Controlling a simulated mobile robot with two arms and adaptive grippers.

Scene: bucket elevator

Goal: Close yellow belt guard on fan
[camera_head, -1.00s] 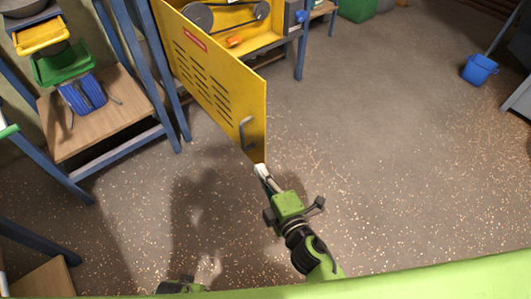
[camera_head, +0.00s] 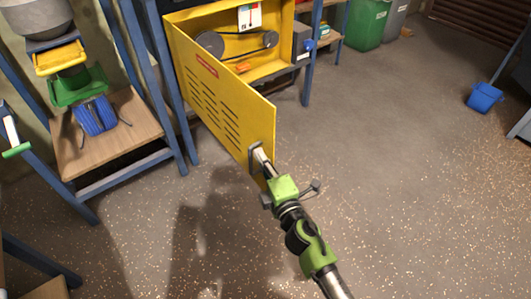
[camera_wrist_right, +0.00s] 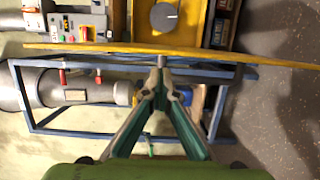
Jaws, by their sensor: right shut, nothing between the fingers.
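The yellow belt guard (camera_head: 222,98) is a slotted panel with a red label. It stands swung open, hinged at its left on the yellow housing (camera_head: 285,42). Two dark pulleys with a belt (camera_head: 240,42) show inside. My right gripper (camera_head: 259,152) is at the grey handle (camera_head: 254,160) near the guard's free edge. Its fingers are shut with nothing between them. In the right wrist view the fingertips (camera_wrist_right: 161,76) meet just below the guard, seen edge-on (camera_wrist_right: 100,49), at its handle. Whether they touch the handle is unclear. My left gripper is out of view.
A wooden-topped stand with a blue frame (camera_head: 113,145) is left of the guard. Green (camera_head: 367,22) and grey bins are at the back, and a blue bucket (camera_head: 484,97) is at the right. The floor right of the guard is clear.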

